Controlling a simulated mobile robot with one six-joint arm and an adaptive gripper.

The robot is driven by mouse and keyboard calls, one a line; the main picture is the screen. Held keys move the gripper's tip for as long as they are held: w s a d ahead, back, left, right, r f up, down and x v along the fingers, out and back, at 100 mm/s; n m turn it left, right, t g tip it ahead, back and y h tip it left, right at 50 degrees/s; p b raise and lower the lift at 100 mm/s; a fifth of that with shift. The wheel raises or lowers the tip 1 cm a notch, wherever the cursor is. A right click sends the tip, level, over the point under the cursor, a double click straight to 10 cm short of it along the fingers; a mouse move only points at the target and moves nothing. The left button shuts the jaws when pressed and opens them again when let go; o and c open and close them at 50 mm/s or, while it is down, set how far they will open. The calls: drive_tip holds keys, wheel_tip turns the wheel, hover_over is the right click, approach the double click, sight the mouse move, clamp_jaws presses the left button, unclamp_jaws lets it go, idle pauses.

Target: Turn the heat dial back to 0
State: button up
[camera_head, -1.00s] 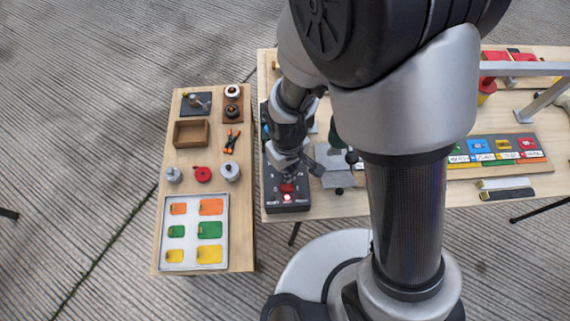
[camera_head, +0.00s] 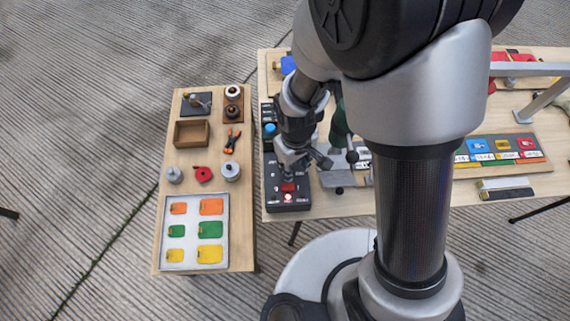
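A dark control box (camera_head: 287,203) stands near the front left corner of the right-hand table. It has a red switch (camera_head: 288,187) and a lit light (camera_head: 288,197) below it. The heat dial cannot be made out; my gripper and wrist cover part of the box. My gripper (camera_head: 291,173) points down over the upper part of the box. Its fingers are too small and too hidden to show whether they are open or shut, or touching anything.
A blue button (camera_head: 269,129) is on a dark panel behind the box. A grey plate with black knobs (camera_head: 340,178) lies right of my gripper. A low wooden table (camera_head: 244,245) with a tray of coloured pieces (camera_head: 224,252) stands left, across a narrow gap.

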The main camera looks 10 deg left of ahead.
drive_tip(key=shift+o, duration=0.4)
drive_tip(key=shift+w+d+f, duration=0.15)
drive_tip(key=shift+w+f, duration=0.05)
drive_tip(key=shift+f, duration=0.25)
drive_tip(key=shift+o, duration=1.4)
drive_tip(key=shift+w, duration=0.15)
drive_tip(key=shift+w+f, duration=0.15)
drive_tip(key=shift+w, duration=0.2)
clamp_jaws()
drive_tip(key=shift+d, duration=0.15)
drive_tip(key=shift+s+d, duration=0.15)
drive_tip(key=shift+s, duration=0.1)
wheel_tip(320, 180, up, 6)
drive_tip(key=p, duration=0.5)
drive_tip(key=shift+r, duration=0.2)
drive_tip(key=shift+c, duration=1.3)
unclamp_jaws()
